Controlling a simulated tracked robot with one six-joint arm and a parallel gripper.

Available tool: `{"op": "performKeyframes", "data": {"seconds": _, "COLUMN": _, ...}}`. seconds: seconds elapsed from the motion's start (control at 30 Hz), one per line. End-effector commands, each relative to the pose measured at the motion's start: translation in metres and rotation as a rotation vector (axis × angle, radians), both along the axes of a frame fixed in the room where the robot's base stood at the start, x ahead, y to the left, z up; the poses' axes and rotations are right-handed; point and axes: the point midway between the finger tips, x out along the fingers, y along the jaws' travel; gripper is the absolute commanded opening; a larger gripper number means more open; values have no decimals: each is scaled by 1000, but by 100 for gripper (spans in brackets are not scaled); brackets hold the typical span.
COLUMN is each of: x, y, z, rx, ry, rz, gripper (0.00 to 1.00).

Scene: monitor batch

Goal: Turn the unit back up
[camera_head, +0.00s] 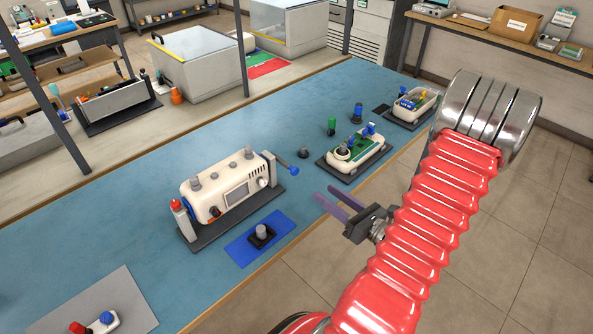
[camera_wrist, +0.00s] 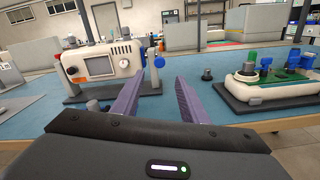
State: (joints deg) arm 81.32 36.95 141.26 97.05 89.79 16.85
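A cream unit (camera_head: 222,193) sits on a dark base plate between end posts on the blue bench. Its screen (camera_head: 237,194) and round dial face the bench's front edge, and several grey knobs stand on its top.
A blue mat (camera_head: 278,225) with a grey-topped knob piece (camera_head: 262,234) lies in front of the unit. An opened cream housing with a green board (camera_head: 358,150) stands to the right, with a small dark knob (camera_head: 304,152) between. A grey mat (camera_head: 120,285) lies at the near left.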

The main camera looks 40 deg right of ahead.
Motion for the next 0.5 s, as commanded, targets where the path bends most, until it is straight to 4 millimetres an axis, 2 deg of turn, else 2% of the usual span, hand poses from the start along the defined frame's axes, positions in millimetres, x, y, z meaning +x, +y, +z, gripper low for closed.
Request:
{"op": "performKeyframes", "data": {"seconds": 0.17, "x": 9, "y": 1, "z": 0, "rx": -1, "ry": 0, "rz": 3, "gripper": 40}}
{"op": "performKeyframes", "data": {"seconds": 0.5, "x": 43, "y": 2, "z": 0, "rx": -1, "ry": 0, "rz": 4, "gripper": 40}}
